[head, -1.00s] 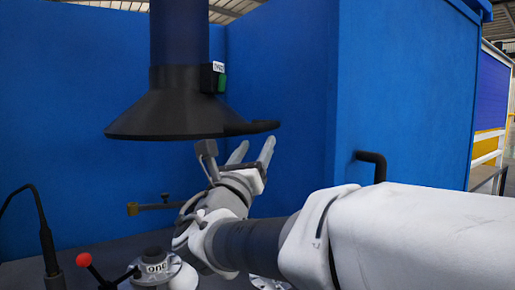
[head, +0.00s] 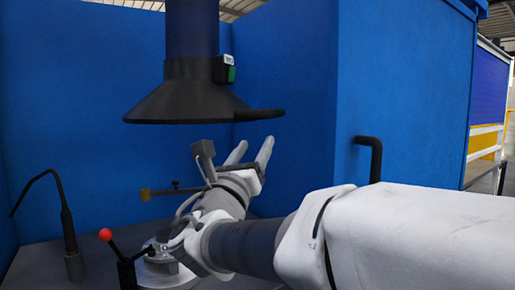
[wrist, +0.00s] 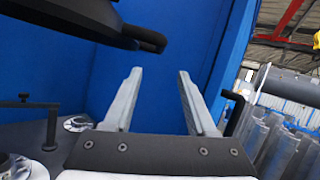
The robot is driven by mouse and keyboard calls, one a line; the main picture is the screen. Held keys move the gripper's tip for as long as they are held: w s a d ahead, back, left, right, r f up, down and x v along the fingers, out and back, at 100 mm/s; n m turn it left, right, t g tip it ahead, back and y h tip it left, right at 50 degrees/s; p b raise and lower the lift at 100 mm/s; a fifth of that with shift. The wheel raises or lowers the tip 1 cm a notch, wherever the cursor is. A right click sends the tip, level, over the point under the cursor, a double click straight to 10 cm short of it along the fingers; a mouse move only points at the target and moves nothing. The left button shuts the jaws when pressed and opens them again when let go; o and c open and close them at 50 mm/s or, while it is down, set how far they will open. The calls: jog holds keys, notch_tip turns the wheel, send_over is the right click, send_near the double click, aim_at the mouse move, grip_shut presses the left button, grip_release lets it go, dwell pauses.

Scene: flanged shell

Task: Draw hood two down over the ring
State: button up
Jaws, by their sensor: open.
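A black conical hood (head: 190,98) hangs on a blue duct in the head view, with a small label and a green piece on its collar. A dark handle tab (head: 258,114) sticks out from its rim at right. The label is too small to read. My gripper (head: 252,150) is open and empty, below and apart from the hood's rim. In the wrist view, my two fingers (wrist: 158,95) stand apart, with the hood's rim (wrist: 75,18) and its handle tab (wrist: 144,38) at upper left. I cannot tell which part is the ring; a flanged round fitting (head: 165,268) sits on the bench, partly behind my arm.
A red-knobbed lever (head: 106,236) and a bent black gooseneck (head: 68,225) stand on the bench at left. A brass-ended bar (head: 150,193) is near the back wall. A blue panel with a black handle (head: 375,155) stands at right.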

jog(key=shift+v, duration=0.8)
jog(key=s+d+f+m+g+h, duration=0.2)
jog(key=s+d+f+m+g, duration=0.4)
jog(key=d+f+m, duration=0.3)
jog(key=s+d+f+m+g+h, duration=0.1)
jog(key=s+d+f+m+g, duration=0.55)
jog(key=d+m, duration=0.4)
jog(key=s+a+f+m+g+y, duration=0.35)
jog(key=s+f+m+y, duration=0.55)
jog(key=s+f+m, duration=0.45)
notch_tip(320, 180, up, 24)
jog(key=w+a+m+p, duration=0.1)
jog(key=m+p, duration=0.1)
jog(key=p, duration=2.1)
jog(key=shift+w+r+y, duration=0.2)
jog(key=shift+r+y, duration=0.05)
jog(key=shift+y, duration=0.05)
